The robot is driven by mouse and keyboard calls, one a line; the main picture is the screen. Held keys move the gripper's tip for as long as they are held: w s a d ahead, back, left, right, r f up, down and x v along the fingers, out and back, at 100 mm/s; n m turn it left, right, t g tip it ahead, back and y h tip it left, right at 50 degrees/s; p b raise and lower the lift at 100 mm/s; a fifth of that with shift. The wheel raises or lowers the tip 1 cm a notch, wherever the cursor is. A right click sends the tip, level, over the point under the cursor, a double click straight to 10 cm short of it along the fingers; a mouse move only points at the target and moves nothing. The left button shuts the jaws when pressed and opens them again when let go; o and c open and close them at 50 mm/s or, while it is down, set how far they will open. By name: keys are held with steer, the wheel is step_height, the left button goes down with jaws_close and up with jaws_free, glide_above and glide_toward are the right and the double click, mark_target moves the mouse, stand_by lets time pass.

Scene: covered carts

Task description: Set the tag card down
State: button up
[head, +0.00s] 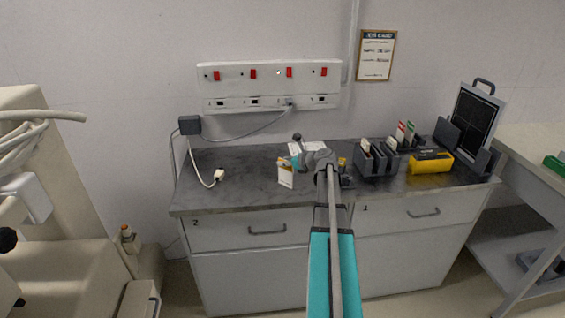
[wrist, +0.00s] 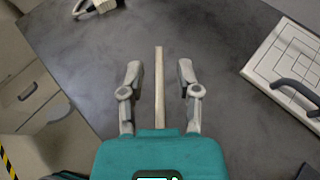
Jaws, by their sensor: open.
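The tag card (head: 286,177), white with an orange upper part, shows upright over the middle of the grey counter in the head view. In the wrist view the card (wrist: 159,85) is seen edge-on as a thin pale strip. My gripper (wrist: 159,75) is open, with one finger on each side of the card and a visible gap to both. My wrist partly covers the area beside the card in the head view. I cannot tell whether its lower edge touches the counter (head: 245,190).
A white gridded panel with a dark handle (wrist: 285,62) lies beside the gripper. A white plug (head: 218,175) with its cable lies to the left. A dark rack (head: 375,162), a yellow device (head: 431,162) and an upright framed panel (head: 474,120) stand right. Counter left of the card is mostly clear.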

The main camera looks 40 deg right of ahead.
steer(key=p+v, duration=0.4)
steer(key=v, duration=0.7)
steer(key=shift+s, duration=0.3)
stand_by(0.3)
steer(key=w+a+f+n+g+y, duration=0.1)
steer(key=a+f+n+g, duration=0.3)
steer(key=a+n, duration=0.7)
steer(key=w+a+f+n+g+y, duration=0.15)
steer(key=a+f+n+g, duration=0.3)
steer(key=a, duration=1.15)
steer(key=s+a+f+n+g+h, duration=0.1)
steer(key=s+a+n, duration=0.3)
steer(key=a+n, duration=0.5)
steer(key=s+a+f+n+g+h, duration=0.2)
steer(key=s+a+n+g+h, duration=0.1)
steer(key=a+n, duration=0.6)
steer(key=shift+s+a+h, duration=0.55)
steer(key=shift+s+h, duration=0.2)
steer(key=shift+s, duration=0.25)
steer(key=shift+g, duration=0.25)
steer(key=shift+r+p, duration=0.65)
